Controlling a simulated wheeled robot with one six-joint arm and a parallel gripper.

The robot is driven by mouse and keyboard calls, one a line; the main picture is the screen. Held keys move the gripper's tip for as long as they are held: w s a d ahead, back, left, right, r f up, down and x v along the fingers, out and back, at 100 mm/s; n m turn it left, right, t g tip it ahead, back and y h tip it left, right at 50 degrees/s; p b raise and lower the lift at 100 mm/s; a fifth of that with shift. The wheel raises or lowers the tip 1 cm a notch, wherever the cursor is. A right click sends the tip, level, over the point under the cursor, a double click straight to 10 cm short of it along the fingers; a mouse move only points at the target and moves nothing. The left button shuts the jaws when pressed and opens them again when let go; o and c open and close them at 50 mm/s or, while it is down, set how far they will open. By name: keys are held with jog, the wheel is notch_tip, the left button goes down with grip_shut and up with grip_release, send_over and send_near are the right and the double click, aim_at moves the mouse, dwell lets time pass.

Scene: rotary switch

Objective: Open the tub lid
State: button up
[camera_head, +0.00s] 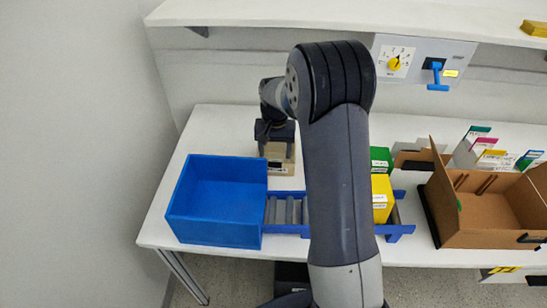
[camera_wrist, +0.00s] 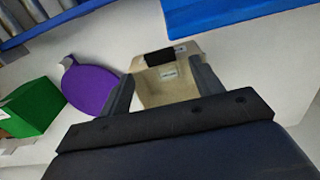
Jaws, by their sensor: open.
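The beige tub (camera_head: 278,157) stands on the white table, right of the blue bin and partly hidden by my gripper and arm. In the wrist view the tub (camera_wrist: 165,91) shows a white label and a black handle-like piece (camera_wrist: 160,57) along its far edge. I cannot tell whether its lid is raised. My gripper (camera_head: 276,131) is over the tub, pointing down. In the wrist view my gripper's two fingers (camera_wrist: 163,72) are apart, one on each side of the tub, with nothing clearly held between them. Contact cannot be made out.
A blue bin (camera_head: 217,162) stands at the left, beside a roller conveyor (camera_head: 284,211). Green (camera_head: 380,158) and yellow (camera_head: 381,197) boxes stand right of my arm. A purple disc-like thing (camera_wrist: 88,86) lies near the tub. An open cardboard box (camera_head: 480,234) is at the right.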

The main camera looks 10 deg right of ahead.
aim_at(275, 164)
jog(key=shift+f, duration=2.15)
jog(key=shift+c, duration=0.3)
grip_shut()
